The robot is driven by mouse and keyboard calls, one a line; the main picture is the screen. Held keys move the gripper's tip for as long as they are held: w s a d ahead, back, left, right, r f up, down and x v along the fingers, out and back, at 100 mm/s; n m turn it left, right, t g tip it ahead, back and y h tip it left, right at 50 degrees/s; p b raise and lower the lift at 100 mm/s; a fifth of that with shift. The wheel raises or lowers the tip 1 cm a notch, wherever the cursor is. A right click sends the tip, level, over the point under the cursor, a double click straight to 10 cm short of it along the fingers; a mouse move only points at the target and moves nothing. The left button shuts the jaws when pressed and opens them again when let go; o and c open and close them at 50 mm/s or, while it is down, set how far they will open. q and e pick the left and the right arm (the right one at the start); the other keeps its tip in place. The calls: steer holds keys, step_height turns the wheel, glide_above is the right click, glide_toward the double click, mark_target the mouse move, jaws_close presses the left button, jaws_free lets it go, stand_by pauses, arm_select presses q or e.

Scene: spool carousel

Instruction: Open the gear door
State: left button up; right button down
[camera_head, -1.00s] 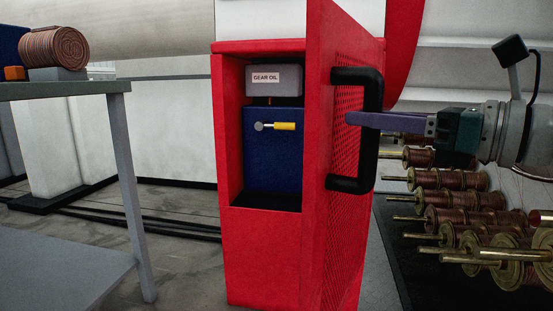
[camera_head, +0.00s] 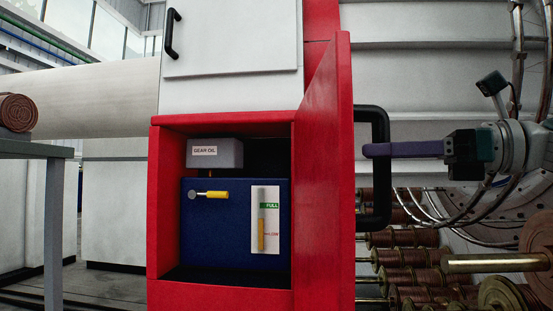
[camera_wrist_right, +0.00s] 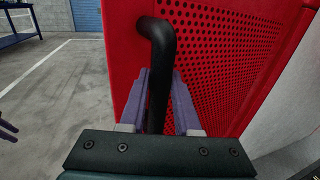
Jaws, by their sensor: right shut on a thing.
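The red gear door (camera_head: 322,185) stands swung open on the right side of the red cabinet, showing its edge and inner face in the head view. Its black handle (camera_head: 379,170) sticks out to the right of the door. My right gripper (camera_head: 375,150) reaches in from the right, its purple fingers at the handle. In the right wrist view, the right gripper's fingers (camera_wrist_right: 160,105) are shut around the black handle (camera_wrist_right: 158,70), with the perforated red door (camera_wrist_right: 205,65) behind it. My left gripper is not in the head view; a purple tip shows at the wrist view's left edge.
Inside the cabinet are a grey gear oil box (camera_head: 215,153), a blue tank (camera_head: 215,230), a yellow-handled valve (camera_head: 214,194) and a level gauge (camera_head: 265,220). Several copper spools (camera_head: 405,258) sit at lower right. A grey table (camera_head: 55,150) stands at left.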

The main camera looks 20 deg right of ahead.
steer(key=shift+w+d+f, duration=0.1)
steer(key=shift+f, duration=0.05)
steer(key=c, duration=1.1)
jaws_free()
steer(key=o, duration=0.5)
steer(key=shift+w, duration=0.2)
steer(key=shift+s, duration=0.1)
steer(key=p+v, duration=0.1)
steer(key=v, duration=0.9)
steer(key=shift+p, duration=0.3)
